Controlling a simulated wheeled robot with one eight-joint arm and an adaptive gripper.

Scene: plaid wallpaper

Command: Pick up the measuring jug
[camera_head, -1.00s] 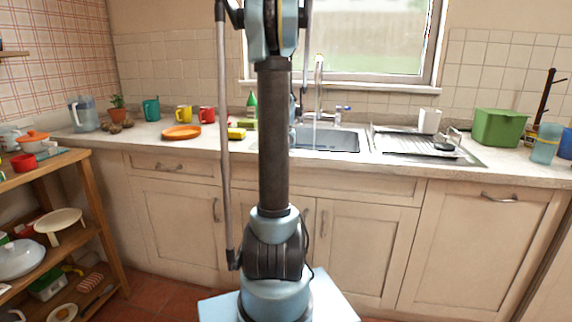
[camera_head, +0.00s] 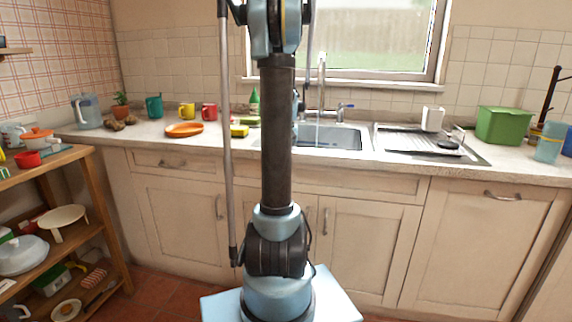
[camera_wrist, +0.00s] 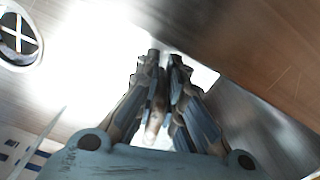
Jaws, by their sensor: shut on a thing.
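In the wrist view my gripper (camera_wrist: 165,62) has its two dark fingers drawn close together. A narrow pale piece (camera_wrist: 153,122) shows between them, and the fingers are shut on it. Rows of blue marks (camera_wrist: 20,150) on a pale, see-through surface at the lower left look like the scale of the measuring jug. The jug's full outline is lost in glare, so its tilt cannot be told. In the head view my own arm hides the gripper and what it holds.
In the head view the sink (camera_head: 345,138) lies right of my arm, with a dish rack (camera_head: 400,140) beside it. A tall grey-blue jug (camera_head: 86,110) stands at the far left of the counter. A drain (camera_wrist: 18,38) shows in the wrist view. A wooden shelf (camera_head: 105,215) stands left.

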